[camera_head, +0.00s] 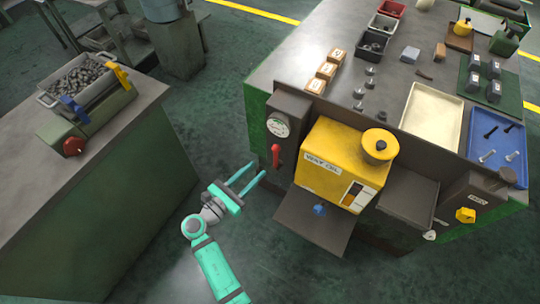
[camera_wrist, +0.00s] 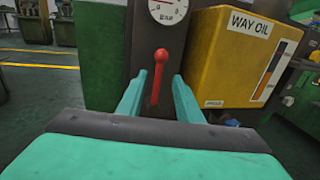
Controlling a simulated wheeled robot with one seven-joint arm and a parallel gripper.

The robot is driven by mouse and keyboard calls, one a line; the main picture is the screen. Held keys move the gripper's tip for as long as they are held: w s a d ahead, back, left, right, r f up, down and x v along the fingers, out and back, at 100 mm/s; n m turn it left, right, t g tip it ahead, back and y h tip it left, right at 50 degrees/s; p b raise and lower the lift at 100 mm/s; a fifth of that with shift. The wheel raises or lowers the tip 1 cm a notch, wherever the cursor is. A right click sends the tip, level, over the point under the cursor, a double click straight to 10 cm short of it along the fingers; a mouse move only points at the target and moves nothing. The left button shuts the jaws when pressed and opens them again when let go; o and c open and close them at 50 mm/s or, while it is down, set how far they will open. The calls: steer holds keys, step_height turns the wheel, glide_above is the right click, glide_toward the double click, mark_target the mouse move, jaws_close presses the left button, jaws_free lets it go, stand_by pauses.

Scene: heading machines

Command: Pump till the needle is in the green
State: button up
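A white round gauge (camera_head: 278,125) sits on a dark upright panel at the bench's left end. Its lower part also shows in the wrist view (camera_wrist: 168,10), cut off by the top edge; I cannot read the needle. Below it hangs a red lever (camera_head: 276,154), seen in the wrist view as a red knob on a red handle (camera_wrist: 160,60). My gripper (camera_head: 256,175) is open and empty, pointing at the panel. In the wrist view its fingers (camera_wrist: 158,95) stand either side of the lever's handle, apart from it. I cannot tell the remaining distance.
A yellow tank marked WAY OIL (camera_head: 345,165) stands right of the lever, above a dark tray (camera_head: 318,225). A grey bench (camera_head: 60,185) with a bin of metal parts is at left. The floor between the benches is free.

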mark_target(276, 159)
steer(key=x, duration=0.9)
steer(key=shift+w, duration=0.15)
steer(key=shift+d, duration=0.1)
jaws_close()
